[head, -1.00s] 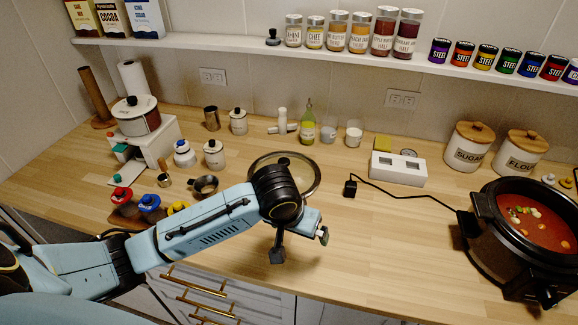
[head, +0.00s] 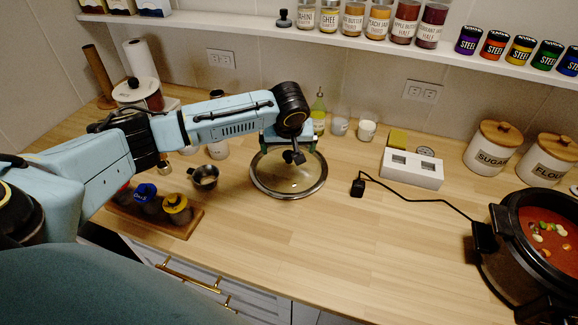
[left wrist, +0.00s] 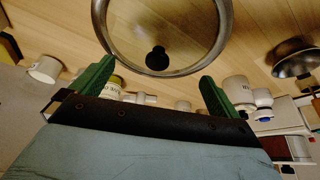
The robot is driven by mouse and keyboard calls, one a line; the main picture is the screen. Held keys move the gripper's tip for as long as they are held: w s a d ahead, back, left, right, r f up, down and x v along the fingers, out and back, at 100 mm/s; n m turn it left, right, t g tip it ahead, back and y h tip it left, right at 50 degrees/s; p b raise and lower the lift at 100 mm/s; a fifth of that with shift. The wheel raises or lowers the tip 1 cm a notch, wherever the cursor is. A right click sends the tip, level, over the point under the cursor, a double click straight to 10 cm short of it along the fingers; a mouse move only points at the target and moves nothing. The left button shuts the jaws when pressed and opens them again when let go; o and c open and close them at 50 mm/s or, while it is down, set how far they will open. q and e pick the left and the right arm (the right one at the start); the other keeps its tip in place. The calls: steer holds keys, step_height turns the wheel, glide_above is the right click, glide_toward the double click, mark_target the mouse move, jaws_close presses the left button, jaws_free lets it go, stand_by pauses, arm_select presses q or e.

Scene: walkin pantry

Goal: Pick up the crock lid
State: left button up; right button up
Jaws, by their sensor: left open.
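The crock lid (head: 287,183) is a round glass lid with a metal rim, lying flat on the wooden counter. My left gripper (head: 287,138) is above its far side in the head view, with its fingers largely hidden by the wrist. In the left wrist view my left gripper (left wrist: 152,78) is open, its green fingers spread wide and empty. The lid (left wrist: 190,35) shows there beyond the fingertips, its black knob (left wrist: 157,58) lined up with the gap between them. A dark part overlaps the lid in the head view; I cannot tell whether it is the knob. My right gripper is out of view.
The slow cooker (head: 502,238) with red stew stands at the right. A small dark pan (head: 204,178) and a spice rack (head: 187,226) are at the left. The counter in front of the lid is clear.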

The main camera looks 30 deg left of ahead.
mark_target(289, 157)
arm_select(q)
steer(key=shift+x, duration=3)
steer(key=shift+w, duration=0.2)
steer(key=shift+r, duration=0.1)
steer(key=shift+s+d, duration=0.1)
steer(key=shift+s, duration=0.05)
jaws_close()
